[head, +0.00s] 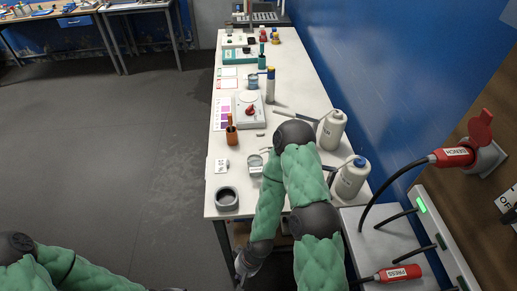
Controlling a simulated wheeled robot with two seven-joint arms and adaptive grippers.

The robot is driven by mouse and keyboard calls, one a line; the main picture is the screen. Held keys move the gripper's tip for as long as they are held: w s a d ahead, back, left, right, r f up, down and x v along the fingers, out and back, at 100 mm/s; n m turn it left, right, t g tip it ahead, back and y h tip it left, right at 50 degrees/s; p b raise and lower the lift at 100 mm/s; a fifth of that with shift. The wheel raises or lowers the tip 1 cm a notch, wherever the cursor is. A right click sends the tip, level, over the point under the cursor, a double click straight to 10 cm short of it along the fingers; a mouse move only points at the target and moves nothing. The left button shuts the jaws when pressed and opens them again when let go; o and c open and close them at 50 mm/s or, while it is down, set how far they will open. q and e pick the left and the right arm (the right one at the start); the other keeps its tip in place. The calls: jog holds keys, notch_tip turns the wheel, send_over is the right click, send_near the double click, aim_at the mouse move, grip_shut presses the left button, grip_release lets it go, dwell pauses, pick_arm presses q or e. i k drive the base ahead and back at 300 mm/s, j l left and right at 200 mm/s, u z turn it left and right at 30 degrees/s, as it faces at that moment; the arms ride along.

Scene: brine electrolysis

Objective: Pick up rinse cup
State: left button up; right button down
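A dark grey round cup (227,198) stands upright at the near left corner of the white bench. A smaller clear cup (255,163) stands farther back, close beside my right arm. No label shows which of them is the rinse cup. My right gripper (242,272) hangs below the bench's near edge, apart from both cups, and is partly cut off by the bottom of the picture. Its fingers are too unclear to tell whether they are open. My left arm shows at the bottom left, but its gripper is out of view.
Floor at left is clear.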

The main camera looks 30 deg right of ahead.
aim_at(254, 163)
jog(key=k+z, duration=0.25)
jog(key=z, duration=0.15)
jog(key=k+l+z, duration=0.1)
jog(key=k+z, duration=0.15)
jog(key=z, duration=0.15)
jog(key=i+j+z, duration=0.1)
jog(key=j, duration=0.2)
jog(key=i+j+z, duration=0.15)
jog(key=j, duration=0.15)
jog(key=j+z, duration=0.1)
jog(key=j, duration=0.25)
jog(key=i, duration=0.05)
